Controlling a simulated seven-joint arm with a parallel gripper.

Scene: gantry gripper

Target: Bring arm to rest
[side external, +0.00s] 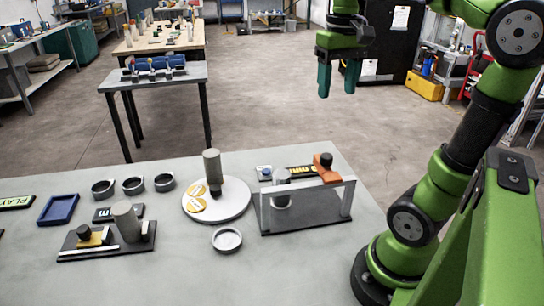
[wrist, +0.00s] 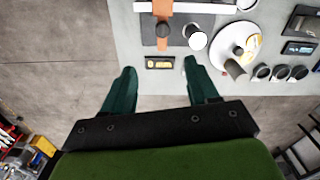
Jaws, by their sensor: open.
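My gripper (side external: 338,80) is open and empty. In the side external view it hangs at the upper right, above the floor beyond the table's far edge, with its dark green fingers pointing down. The grey table (side external: 300,275) lies below and apart from the gripper.
A small gantry frame (side external: 347,198) with an orange piece (side external: 325,172) stands at the table's right. A round white plate (side external: 236,208) holds a grey cylinder (side external: 212,166). Several dark rings and a blue tray (side external: 58,209) lie left. Open floor (side external: 270,90) surrounds the gripper.

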